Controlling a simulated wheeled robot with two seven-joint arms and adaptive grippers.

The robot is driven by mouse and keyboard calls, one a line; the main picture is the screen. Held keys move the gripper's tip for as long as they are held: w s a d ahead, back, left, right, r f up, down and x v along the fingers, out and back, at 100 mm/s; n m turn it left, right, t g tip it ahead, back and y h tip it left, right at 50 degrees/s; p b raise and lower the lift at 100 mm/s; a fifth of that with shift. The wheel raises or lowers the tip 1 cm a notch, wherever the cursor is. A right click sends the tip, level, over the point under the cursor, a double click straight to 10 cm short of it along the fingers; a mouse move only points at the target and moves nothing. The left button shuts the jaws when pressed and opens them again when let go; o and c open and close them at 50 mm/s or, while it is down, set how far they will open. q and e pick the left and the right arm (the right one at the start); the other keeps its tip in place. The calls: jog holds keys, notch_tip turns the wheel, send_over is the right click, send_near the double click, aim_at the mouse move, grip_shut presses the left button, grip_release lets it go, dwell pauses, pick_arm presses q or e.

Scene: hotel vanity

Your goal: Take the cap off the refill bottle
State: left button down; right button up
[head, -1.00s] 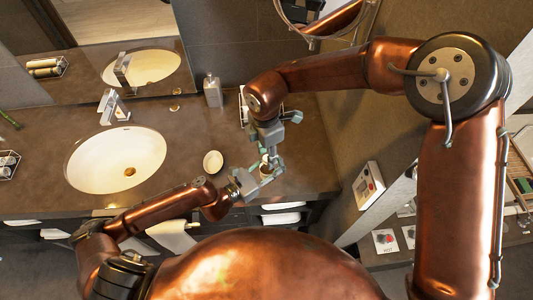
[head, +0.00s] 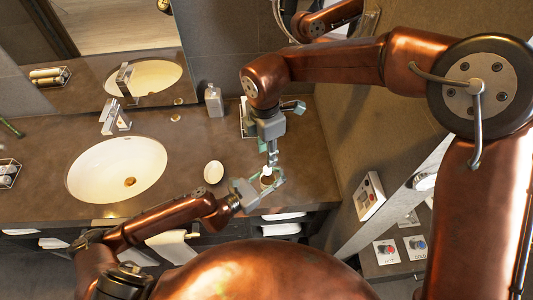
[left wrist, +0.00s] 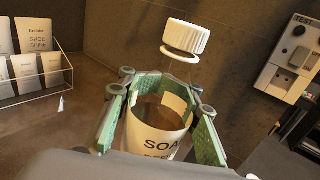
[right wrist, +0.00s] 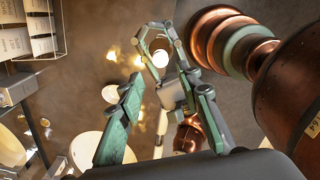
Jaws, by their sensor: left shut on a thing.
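A white spot, likely the cap (head: 267,171), shows above the bottle in the head view. My right gripper (right wrist: 165,118) has its fingers wide apart; it is above the bottle in the head view (head: 273,145).
A sink (head: 117,170) and a small white round dish (head: 213,172) lie left of the grippers. A grey pump bottle (head: 213,100) stands by the back wall. A wire rack of cards (left wrist: 35,70) is close behind. A wall unit (head: 368,196) is at right.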

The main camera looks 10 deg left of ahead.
aim_at(267, 168)
jog(key=f, duration=0.7)
jog(key=shift+w+d+f, duration=0.15)
jog(key=shift+w+f, duration=0.05)
jog(key=shift+c, duration=0.3)
grip_shut()
jog(key=n, duration=0.3)
jog(key=shift+o, duration=0.7)
grip_release()
